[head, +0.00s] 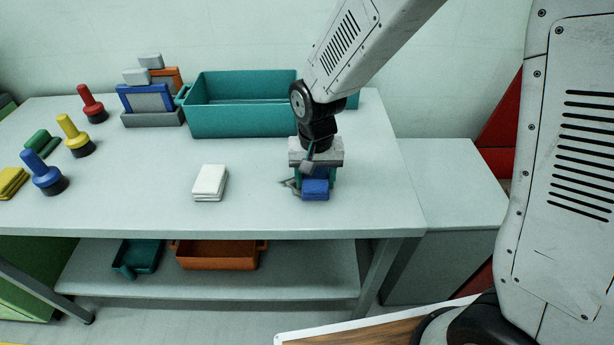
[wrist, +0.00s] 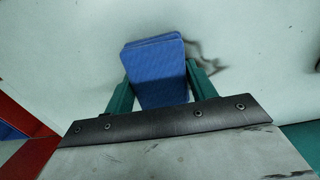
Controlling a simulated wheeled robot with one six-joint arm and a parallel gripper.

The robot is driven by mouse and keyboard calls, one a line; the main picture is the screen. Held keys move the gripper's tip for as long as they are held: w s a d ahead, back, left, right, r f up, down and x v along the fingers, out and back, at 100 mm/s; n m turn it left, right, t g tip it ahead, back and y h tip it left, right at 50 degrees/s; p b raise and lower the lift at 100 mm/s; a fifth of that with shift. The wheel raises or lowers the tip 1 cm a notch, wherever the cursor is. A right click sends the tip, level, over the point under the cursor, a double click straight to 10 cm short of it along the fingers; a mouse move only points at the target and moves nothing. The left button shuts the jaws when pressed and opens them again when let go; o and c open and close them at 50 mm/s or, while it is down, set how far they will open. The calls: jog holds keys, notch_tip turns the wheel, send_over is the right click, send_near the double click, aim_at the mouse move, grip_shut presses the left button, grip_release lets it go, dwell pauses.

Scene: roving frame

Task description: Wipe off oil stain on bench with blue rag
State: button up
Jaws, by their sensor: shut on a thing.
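The blue rag (head: 315,188), a folded stack, is at the front right of the bench (head: 250,215). My gripper (head: 314,180) points down over it and is shut on it. In the wrist view the blue rag (wrist: 155,70) sits between the two green fingers of my gripper (wrist: 160,88). A dark oil stain (wrist: 207,55) shows on the bench right beside the rag in the wrist view. In the head view a bit of the stain (head: 288,183) shows left of the rag. The rest of the stain may be hidden under the rag and gripper.
A white folded cloth (head: 209,182) lies left of my gripper. A teal bin (head: 240,120) stands behind it. Red (head: 92,103), yellow (head: 74,135) and blue (head: 48,178) handled tools stand at the left. The bench's front edge is close to the rag.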

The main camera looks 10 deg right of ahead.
aim_at(327, 177)
jog(key=shift+s+d+r, duration=0.1)
jog(key=shift+d, duration=0.5)
jog(key=shift+s+d+r, duration=0.1)
jog(key=shift+d, duration=0.75)
jog(key=shift+a+r, duration=0.1)
jog(key=shift+r, duration=3.7)
